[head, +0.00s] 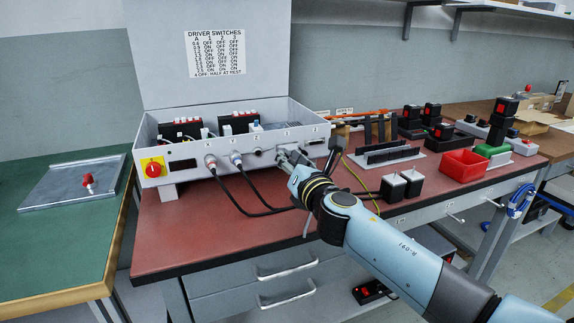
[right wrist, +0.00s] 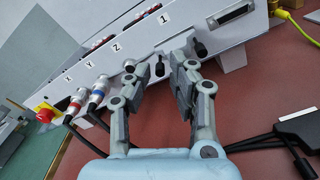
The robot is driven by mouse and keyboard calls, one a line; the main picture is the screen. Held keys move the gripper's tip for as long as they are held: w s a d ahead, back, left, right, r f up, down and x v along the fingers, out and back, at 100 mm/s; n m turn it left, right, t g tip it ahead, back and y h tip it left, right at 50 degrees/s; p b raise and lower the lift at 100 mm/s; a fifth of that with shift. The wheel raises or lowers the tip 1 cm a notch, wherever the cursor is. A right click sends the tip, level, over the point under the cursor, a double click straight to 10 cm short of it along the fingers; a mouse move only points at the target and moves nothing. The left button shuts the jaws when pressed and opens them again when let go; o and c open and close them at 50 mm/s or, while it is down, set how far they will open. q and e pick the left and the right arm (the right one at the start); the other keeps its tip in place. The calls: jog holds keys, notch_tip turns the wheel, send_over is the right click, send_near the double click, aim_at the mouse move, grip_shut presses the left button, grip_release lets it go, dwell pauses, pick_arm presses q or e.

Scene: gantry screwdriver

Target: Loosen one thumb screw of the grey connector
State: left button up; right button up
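My right gripper (head: 286,157) is at the front of the light grey driver box, near the socket labelled 1. In the right wrist view its two fingers (right wrist: 159,75) stand apart, pointing at the box front. A small dark knob (right wrist: 160,67), seemingly a thumb screw, shows between the fingertips; I cannot see a finger touching it. Another dark knob (right wrist: 200,49) shows just right of the right finger. The grey connector is mostly hidden behind the fingers, so I cannot make out its body clearly. My left gripper is not in view.
The driver box (head: 190,178) stands on the red bench top (head: 180,230). Round plugs with black cables (right wrist: 76,98) sit left of the gripper. An empty wide socket (right wrist: 220,17) is to the right.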

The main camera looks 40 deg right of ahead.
jog(key=m, duration=0.2)
jog(key=m+b, duration=0.2)
jog(key=m, duration=0.1)
jog(key=shift+f+m, duration=0.3)
jog(key=shift+f, duration=0.05)
jog(key=m+b, duration=0.1)
jog(key=m, duration=0.2)
jog(key=shift+r, duration=0.2)
jog(key=m+b, duration=0.1)
jog(key=m, duration=0.1)
jog(key=m+b, duration=0.1)
jog(key=m, duration=0.2)
jog(key=m+b, duration=0.2)
jog(key=m, duration=0.1)
jog(key=shift+f, duration=0.25)
jog(key=shift+r+m, duration=0.2)
jog(key=shift+m, duration=0.6)
jog(key=shift+r, duration=0.15)
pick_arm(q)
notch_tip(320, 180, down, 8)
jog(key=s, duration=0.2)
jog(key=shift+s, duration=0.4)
pick_arm(e)
jog(key=shift+r, duration=0.1)
jog(key=shift+c, duration=0.3)
grip_shut()
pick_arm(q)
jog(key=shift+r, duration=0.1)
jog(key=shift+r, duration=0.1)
